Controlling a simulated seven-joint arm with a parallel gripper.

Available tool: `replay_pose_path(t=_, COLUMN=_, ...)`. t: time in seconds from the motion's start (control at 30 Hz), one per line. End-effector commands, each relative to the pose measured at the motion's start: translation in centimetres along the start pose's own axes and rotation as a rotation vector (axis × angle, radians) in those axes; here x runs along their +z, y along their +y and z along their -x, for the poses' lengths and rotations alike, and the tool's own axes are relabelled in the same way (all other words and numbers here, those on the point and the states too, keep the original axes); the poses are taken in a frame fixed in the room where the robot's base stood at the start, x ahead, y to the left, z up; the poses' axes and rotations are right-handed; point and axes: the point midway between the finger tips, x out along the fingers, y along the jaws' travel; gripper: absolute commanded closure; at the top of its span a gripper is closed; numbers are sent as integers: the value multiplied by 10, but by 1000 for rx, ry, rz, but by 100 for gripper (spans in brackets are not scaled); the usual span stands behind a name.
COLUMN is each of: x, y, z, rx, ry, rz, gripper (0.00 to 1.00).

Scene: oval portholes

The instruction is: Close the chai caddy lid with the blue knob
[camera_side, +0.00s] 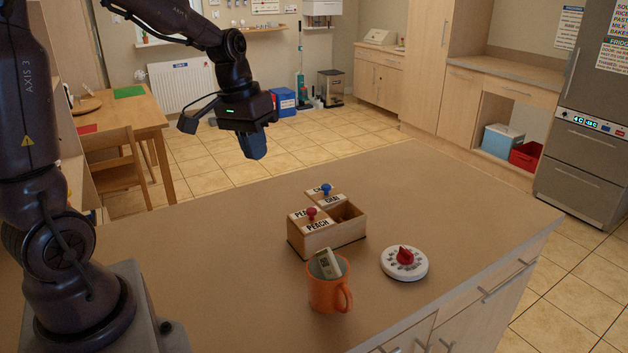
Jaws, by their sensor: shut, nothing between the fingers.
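The wooden caddy (343,234) stands on the counter, left of the middle. Its chai lid (342,202) carries the blue knob (326,189) and sits toward the back. The right compartment in front of that lid shows a dark opening, so it is at least partly uncovered. I cannot tell whether the lid is slid back or tilted. The peach lid (299,222) with a red knob (312,213) covers the left front part. My gripper (254,148) is shut and empty, pointing down, high and to the left of the caddy, touching nothing.
An orange mug (322,292) holding a small device (327,264) stands in front of the caddy. A white round timer (404,269) with a red knob lies right of the mug. The counter (460,215) is clear on the right and behind.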

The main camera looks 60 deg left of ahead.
Motion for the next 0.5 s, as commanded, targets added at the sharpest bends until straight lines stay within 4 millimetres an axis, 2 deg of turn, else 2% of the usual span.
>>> replay_pose_path(t=0.03, x=-18, y=-15, z=-14, rx=24, ry=-22, rz=36, gripper=100)
replay_pose_path(t=0.2, x=-72, y=-61, z=-57, rx=128, ry=-38, rz=104, gripper=100)
replay_pose_path(t=0.4, x=-124, y=-122, z=-112, rx=261, ry=22, rz=134, gripper=100)
replay_pose_path(t=0.5, x=-146, y=-146, z=-132, rx=314, ry=85, rz=112, gripper=100)
